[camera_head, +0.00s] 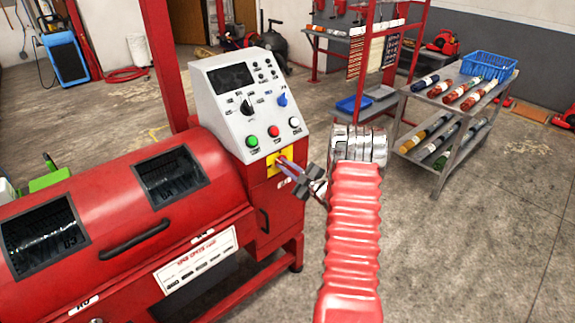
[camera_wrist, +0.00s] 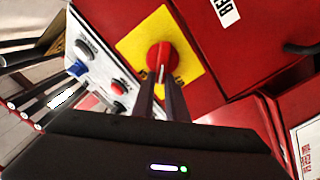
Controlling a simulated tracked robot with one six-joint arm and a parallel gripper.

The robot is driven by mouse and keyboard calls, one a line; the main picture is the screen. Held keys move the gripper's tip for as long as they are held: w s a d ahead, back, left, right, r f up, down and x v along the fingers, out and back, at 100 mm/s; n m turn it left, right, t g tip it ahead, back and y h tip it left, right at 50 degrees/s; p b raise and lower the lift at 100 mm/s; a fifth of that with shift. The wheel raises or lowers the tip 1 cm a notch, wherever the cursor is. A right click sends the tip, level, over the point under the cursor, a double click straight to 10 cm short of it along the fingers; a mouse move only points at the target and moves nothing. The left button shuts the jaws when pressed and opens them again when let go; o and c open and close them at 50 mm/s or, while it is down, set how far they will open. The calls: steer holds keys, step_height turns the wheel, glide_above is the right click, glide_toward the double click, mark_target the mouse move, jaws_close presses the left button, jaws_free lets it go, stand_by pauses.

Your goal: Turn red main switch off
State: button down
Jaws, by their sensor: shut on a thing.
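The red main switch (camera_wrist: 161,57) is a round red knob with a pale line on it, on a yellow plate (camera_wrist: 187,38) on the red machine's front. In the head view the yellow plate (camera_head: 266,165) sits below the white control panel, and my gripper mostly hides the knob. My gripper (camera_head: 287,163) reaches the plate from the right. In the wrist view my gripper's two dark fingers (camera_wrist: 163,80) are close together on the lower part of the knob. They are shut on it. Lettering beside the knob is partly covered and not readable.
The white control panel (camera_head: 246,97) above carries a green button (camera_head: 252,141), a red button (camera_head: 273,131) and a blue selector (camera_head: 282,99). A black handle (camera_head: 265,221) is below the plate. A grey cart (camera_head: 446,104) with rolls stands at right. The floor between is clear.

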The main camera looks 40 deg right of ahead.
steer(key=n, duration=0.3)
steer(key=a+f+n, duration=0.1)
steer(key=shift+n, duration=0.3)
steer(key=shift+a+f+n, duration=0.1)
steer(key=shift+f+n, duration=0.25)
steer(key=shift+n, duration=0.75)
steer(key=shift+f+n, duration=0.3)
steer(key=shift+n, duration=0.8)
steer(key=shift+f, duration=0.1)
steer(key=c, duration=1.8)
jaws_free()
steer(key=shift+o, duration=0.2)
steer(key=shift+s+r, duration=0.1)
steer(key=shift+r, duration=0.1)
steer(key=s, duration=1.3)
steer(key=shift+s+d, duration=0.25)
steer(key=shift+s, duration=0.1)
